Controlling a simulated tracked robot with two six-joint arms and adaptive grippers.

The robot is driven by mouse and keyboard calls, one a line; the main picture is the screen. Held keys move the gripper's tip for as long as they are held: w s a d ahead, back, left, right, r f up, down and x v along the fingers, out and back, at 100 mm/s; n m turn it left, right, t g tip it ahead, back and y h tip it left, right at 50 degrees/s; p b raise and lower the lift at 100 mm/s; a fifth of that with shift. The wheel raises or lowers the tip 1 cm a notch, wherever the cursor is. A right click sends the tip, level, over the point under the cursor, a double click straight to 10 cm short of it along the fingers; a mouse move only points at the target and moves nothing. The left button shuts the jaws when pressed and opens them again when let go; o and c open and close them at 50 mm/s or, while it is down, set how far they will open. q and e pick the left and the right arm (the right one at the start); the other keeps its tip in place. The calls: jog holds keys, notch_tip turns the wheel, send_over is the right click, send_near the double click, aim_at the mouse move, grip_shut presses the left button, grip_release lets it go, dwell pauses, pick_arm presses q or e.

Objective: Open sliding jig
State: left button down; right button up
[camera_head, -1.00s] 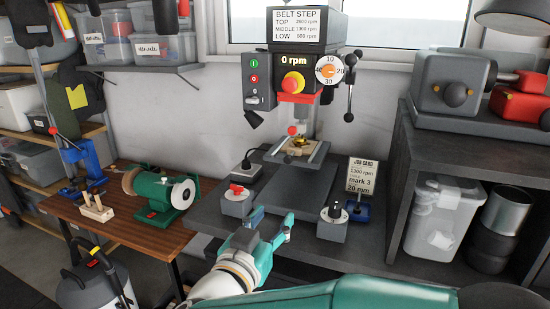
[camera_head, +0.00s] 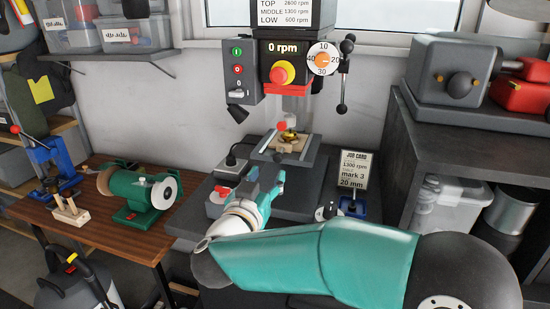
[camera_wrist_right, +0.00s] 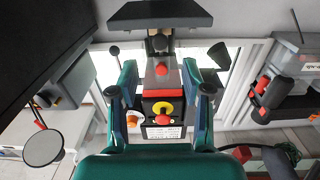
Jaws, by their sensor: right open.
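The jig (camera_head: 284,147) sits on the drill press table under the drill, with pale rails, a wooden block (camera_head: 291,144) and a brass-coloured part (camera_head: 289,136) on it. A red ball knob (camera_head: 281,126) shows just above its left side. My right gripper (camera_head: 265,178) is in front of the jig, apart from it in the picture, and partly hides the table. In the right wrist view my right gripper (camera_wrist_right: 160,90) has its two fingers wide apart with nothing between them; the drill press stands upside down beyond. My left gripper is not in view.
A green grinder (camera_head: 140,192) is on the wooden bench.

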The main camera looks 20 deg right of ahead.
aim_at(277, 159)
jog(key=p+x, duration=0.1)
jog(key=x, duration=0.7)
jog(key=shift+s, duration=0.1)
grip_shut()
